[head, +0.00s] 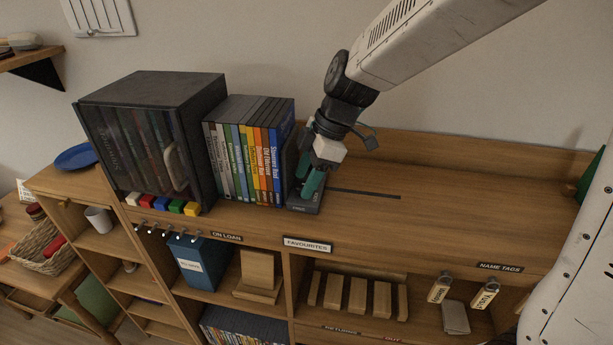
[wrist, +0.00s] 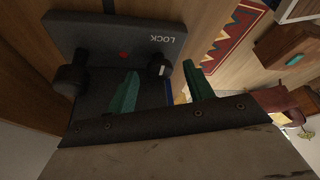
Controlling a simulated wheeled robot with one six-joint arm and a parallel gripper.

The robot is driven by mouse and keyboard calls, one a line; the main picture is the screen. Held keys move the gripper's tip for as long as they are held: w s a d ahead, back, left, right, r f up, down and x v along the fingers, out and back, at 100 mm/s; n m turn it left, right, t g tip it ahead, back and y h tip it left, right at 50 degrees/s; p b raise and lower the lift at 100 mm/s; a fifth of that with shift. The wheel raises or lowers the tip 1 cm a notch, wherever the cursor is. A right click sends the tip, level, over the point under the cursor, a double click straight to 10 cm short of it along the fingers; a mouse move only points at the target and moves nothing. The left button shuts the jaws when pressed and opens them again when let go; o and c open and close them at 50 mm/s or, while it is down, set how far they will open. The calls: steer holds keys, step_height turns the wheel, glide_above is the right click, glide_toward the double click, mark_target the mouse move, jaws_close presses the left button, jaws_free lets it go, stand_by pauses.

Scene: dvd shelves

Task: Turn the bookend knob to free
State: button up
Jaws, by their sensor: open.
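The dark grey bookend (head: 306,198) stands on the shelf top against the right end of the DVD row. In the wrist view its plate (wrist: 105,35) carries the word LOCK and a red dot. A small dark knob (wrist: 161,68) with a white mark sits near LOCK, the mark on the LOCK side. A second round dark part (wrist: 70,78) sticks out at the left. My gripper (head: 308,175) is open over the bookend. In the wrist view its teal fingers (wrist: 163,85) lie to either side of the marked knob; I cannot tell whether they touch it.
The DVD row (head: 250,150) stands left of the bookend, beside a dark glass-fronted case (head: 150,90). A dark slot (head: 365,193) runs right along the shelf top (head: 460,200), which is clear there. A FAVOURITES label (head: 308,244) is on the front edge.

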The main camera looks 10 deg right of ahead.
steer(key=shift+f, duration=0.2)
steer(key=c, duration=1)
steer(key=shift+o, duration=0.2)
steer(key=shift+m, duration=0.4)
steer(key=m, duration=0.2)
steer(key=m+t, duration=0.2)
steer(key=m, duration=0.1)
steer(key=shift+s+a+m+h, duration=0.15)
steer(key=shift+s+m+h, duration=0.1)
steer(key=shift+m+h, duration=0.05)
steer(key=m+t, duration=0.1)
steer(key=m, duration=0.1)
steer(key=m+t+h, duration=0.1)
steer(key=m, duration=0.2)
steer(key=shift+s+a+h, duration=0.1)
steer(key=shift+a+h, duration=0.05)
steer(key=shift+h, duration=0.15)
steer(key=shift+m, duration=0.3)
steer(key=o, duration=1)
steer(key=shift+c, duration=0.2)
